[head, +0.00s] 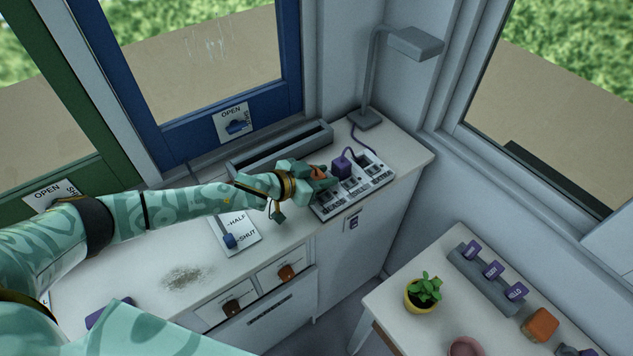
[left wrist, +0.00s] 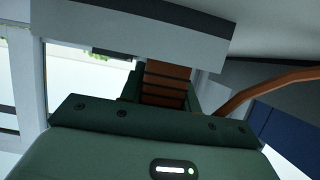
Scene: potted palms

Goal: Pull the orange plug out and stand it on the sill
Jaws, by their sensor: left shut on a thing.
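The orange plug (head: 318,172) is at the left end of the white socket strip (head: 378,181), mostly covered by my left gripper (head: 320,180). My left gripper is shut on it. In the left wrist view the ribbed orange plug (left wrist: 165,84) sits between the dark green fingers, and an orange cord (left wrist: 262,90) curves off to the right. I cannot tell whether the plug's pins are in a socket. The pale sill (head: 290,228) runs below the windows and carries the strip. My right gripper is not in view.
A purple plug (head: 341,166) stands in the strip, close beside my left gripper. A grey lamp (head: 366,118) rises behind it. A lever plate (head: 235,235) lies in front of my forearm. A side table (head: 395,310) holds a potted plant (head: 423,291).

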